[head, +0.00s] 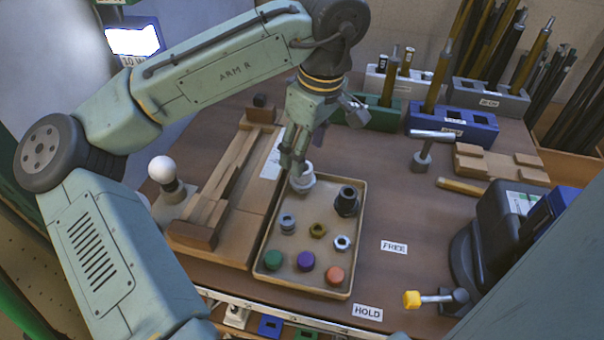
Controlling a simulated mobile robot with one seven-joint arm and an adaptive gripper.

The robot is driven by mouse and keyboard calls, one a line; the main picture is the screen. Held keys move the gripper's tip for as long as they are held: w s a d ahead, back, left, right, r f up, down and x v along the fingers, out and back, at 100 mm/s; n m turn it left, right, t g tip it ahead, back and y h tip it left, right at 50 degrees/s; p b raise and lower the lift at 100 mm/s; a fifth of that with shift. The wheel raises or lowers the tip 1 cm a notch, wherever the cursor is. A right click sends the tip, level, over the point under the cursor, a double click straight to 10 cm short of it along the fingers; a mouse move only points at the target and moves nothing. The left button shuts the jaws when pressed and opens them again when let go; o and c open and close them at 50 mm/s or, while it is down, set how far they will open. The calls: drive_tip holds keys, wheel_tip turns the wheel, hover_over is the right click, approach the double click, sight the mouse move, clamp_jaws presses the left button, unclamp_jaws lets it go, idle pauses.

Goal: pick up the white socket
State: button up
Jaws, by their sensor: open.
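The white socket (302,180) stands in the far left corner of a shallow tan tray (319,289). My gripper (293,165) points down right at the socket, with its fingertips at the socket's upper left. The jaws are open. The fingers cover part of the socket, and I cannot tell whether they touch it or whether it sits between them.
The tray also holds a black socket (347,201), several small rings, and green (273,259), purple (306,261) and orange (335,275) caps. A wooden fixture (215,205) stands close on the left. Coloured rod holders (453,125) stand behind. Table around the FREE label (394,247) is clear.

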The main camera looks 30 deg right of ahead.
sight(303, 178)
drive_tip(key=shift+w+a+f+p, duration=0.1)
drive_tip(key=shift+f+p, duration=0.1)
drive_tip(key=shift+f, duration=0.75)
drive_tip(key=shift+w+f+p, duration=0.15)
drive_tip(key=shift+f+p, duration=0.05)
drive_tip(key=shift+f, duration=0.75)
drive_tip(key=shift+w+a+f+p, duration=0.1)
drive_tip(key=shift+f+p, duration=0.1)
drive_tip(key=shift+f, duration=0.75)
drive_tip(key=c, duration=1.3)
